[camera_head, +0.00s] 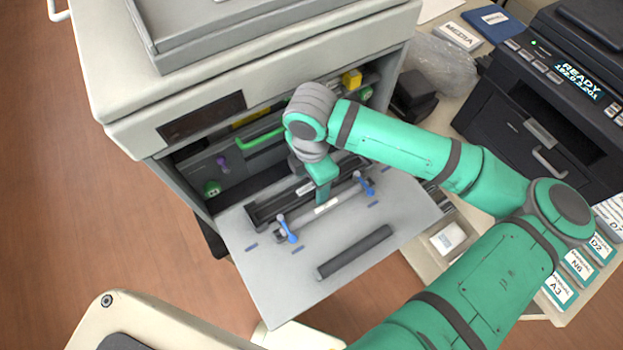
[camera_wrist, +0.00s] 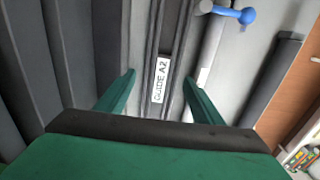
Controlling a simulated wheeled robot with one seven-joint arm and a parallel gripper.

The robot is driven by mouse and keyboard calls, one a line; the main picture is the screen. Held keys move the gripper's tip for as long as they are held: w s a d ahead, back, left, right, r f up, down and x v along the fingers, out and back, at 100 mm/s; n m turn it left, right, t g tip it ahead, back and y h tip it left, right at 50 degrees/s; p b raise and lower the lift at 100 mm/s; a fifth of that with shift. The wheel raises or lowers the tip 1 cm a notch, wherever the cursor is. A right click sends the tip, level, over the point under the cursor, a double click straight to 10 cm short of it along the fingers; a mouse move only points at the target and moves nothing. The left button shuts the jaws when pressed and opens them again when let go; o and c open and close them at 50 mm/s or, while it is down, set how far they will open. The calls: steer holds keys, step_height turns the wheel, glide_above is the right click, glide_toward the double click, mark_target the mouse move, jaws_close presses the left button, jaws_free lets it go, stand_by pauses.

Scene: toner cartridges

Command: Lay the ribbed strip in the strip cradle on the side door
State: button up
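The side door (camera_head: 240,232) is folded down flat from the printer's front. A long dark grooved piece labelled GUIDE A2 (camera_wrist: 160,80) lies along its inner part and also shows in the head view (camera_head: 270,208). A pale bar with blue levers (camera_head: 288,228) lies beside it. A plain dark bar (camera_head: 354,252) lies farther out on the door. I cannot tell for certain which is the ribbed strip and which the cradle. My gripper (camera_wrist: 158,77) is open, its fingers spread either side of the labelled piece, with nothing visibly held. In the head view my wrist hides part of that piece.
The printer's open bay (camera_head: 235,165) with a green handle (camera_head: 262,139) stands behind the door. A black printer (camera_head: 540,110) and labelled boxes (camera_head: 560,288) stand on the right. The door's outer left part is bare.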

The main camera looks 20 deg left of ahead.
mark_target(311, 185)
steer(key=r, duration=0.7)
steer(key=shift+w+a+r, duration=0.1)
steer(key=shift+a+r, duration=0.1)
steer(key=shift+r, duration=0.2)
steer(key=shift+d+r, duration=0.2)
steer(key=shift+d, duration=0.05)
steer(key=shift+a, duration=0.1)
